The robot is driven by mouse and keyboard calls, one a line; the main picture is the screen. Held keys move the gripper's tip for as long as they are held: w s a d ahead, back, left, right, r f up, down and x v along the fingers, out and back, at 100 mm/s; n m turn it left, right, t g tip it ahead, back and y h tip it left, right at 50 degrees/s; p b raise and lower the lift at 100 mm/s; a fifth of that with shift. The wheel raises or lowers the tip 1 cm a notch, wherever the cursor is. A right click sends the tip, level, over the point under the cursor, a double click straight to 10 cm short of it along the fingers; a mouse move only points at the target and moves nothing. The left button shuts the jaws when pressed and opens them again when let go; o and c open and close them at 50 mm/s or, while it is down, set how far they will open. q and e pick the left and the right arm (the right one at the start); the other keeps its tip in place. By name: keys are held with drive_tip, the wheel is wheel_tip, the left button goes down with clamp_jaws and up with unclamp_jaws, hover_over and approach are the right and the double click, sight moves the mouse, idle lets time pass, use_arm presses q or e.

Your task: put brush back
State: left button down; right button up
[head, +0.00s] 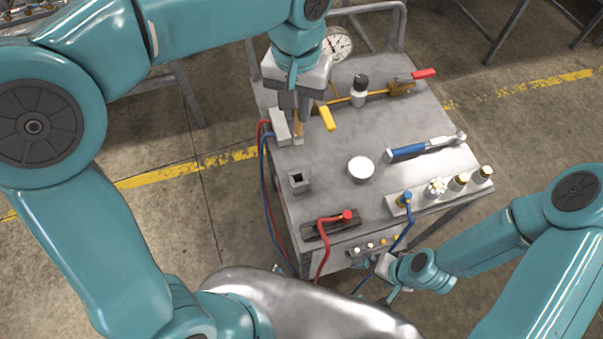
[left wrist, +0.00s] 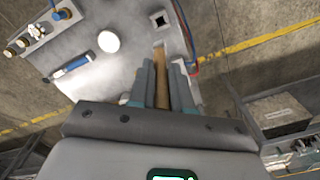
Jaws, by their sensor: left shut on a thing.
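My left gripper (head: 299,112) is above the far left part of the grey cart top. It is shut on the brush (head: 298,131), whose tan wooden handle shows below the fingers. In the left wrist view the brush (left wrist: 160,52) runs between the two fingers (left wrist: 162,68); its bristles cannot be made out. A small grey square holder with a dark square hole (head: 298,182) stands on the cart nearer to me; it also shows in the left wrist view (left wrist: 160,19). My right gripper (head: 384,268) is by the cart's front edge near the blue hose; its jaws are unclear.
A fitting block (head: 440,195) and a red-hose plate (head: 331,225) line the near edge. A grey block (head: 280,127) adjoins the brush.

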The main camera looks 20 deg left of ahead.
sight(297, 134)
use_arm(q)
wheel_tip(297, 134, down, 20)
drive_tip(key=shift+s+r, duration=0.15)
drive_tip(key=shift+r, duration=0.05)
drive_tip(key=shift+a, duration=0.1)
drive_tip(key=shift+f, duration=0.15)
drive_tip(key=c, duration=1.1)
unclamp_jaws()
drive_tip(key=shift+o, duration=0.2)
wheel_tip(297, 134, up, 12)
drive_tip(key=shift+r, duration=0.2)
